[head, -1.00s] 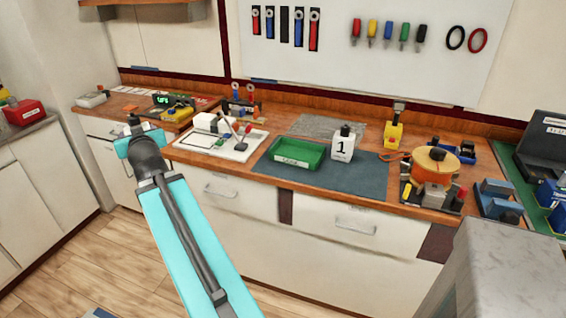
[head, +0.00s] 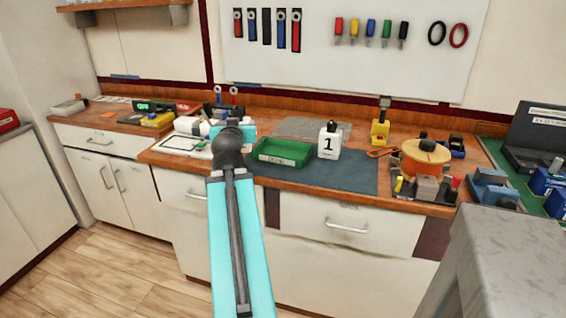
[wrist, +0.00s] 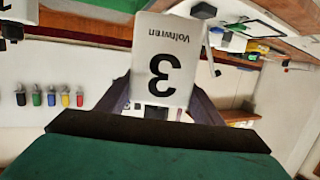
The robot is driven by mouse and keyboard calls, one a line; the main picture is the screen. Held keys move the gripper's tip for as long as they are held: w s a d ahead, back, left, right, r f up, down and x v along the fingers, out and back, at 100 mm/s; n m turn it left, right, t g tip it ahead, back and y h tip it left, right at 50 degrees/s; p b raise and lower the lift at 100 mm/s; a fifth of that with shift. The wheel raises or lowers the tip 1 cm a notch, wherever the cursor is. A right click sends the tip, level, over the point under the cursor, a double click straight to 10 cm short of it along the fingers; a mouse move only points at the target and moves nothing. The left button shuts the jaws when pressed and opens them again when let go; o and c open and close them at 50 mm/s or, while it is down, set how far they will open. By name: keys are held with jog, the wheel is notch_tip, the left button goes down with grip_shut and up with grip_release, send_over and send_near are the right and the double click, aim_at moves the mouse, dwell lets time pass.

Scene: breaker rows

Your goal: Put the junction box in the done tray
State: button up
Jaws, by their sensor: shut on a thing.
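My gripper (wrist: 162,102) shows in the wrist view, its two dark fingers shut on a white box (wrist: 165,55) marked "3" with the word "Voltwren". I cannot tell from its marking alone whether this is the junction box. In the head view my arm hides the gripper and the held box; the arm's end is over the left part of the bench. A green tray (head: 283,160) with a label on its front, too small to read, stands just right of the arm's end. It looks empty. A white box marked "1" (head: 329,145) stands upright right of the tray.
A blue-grey mat (head: 350,176) lies under the tray, with bare room at its right. A white tray (head: 178,146) with parts is at left. An orange spool (head: 421,155) and a yellow tool (head: 380,130) stand at right. A grey block (head: 510,235) is near, front right.

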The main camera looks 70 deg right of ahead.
jog(key=s+d+f+m+g+b, duration=0.1)
jog(key=s+d+m+g+b, duration=0.1)
jog(key=s, duration=1)
jog(key=s+d+f+m+g+h+b, duration=0.1)
jog(key=s+d, duration=0.4)
jog(key=s, duration=0.7)
jog(key=f+m+g+b, duration=0.1)
jog(key=g+b, duration=0.1)
jog(key=shift+d+f+m+g, duration=0.2)
jog(key=shift+m+g, duration=0.1)
jog(key=shift+g, duration=0.1)
jog(key=shift+w, duration=0.2)
jog(key=w+p, duration=0.1)
jog(key=p, duration=0.1)
jog(key=w+d+p, duration=0.1)
jog(key=p, duration=0.1)
jog(key=shift+w+d, duration=0.15)
jog(key=shift+d, duration=0.1)
jog(key=p, duration=0.4)
jog(key=shift+w+d, duration=0.25)
jog(key=shift+d, duration=0.1)
jog(key=p, duration=0.3)
jog(key=w+p, duration=0.1)
jog(key=p, duration=0.1)
jog(key=shift+w+d+f+p, duration=0.1)
jog(key=shift+w+d+p, duration=0.05)
jog(key=shift+w+p, duration=0.2)
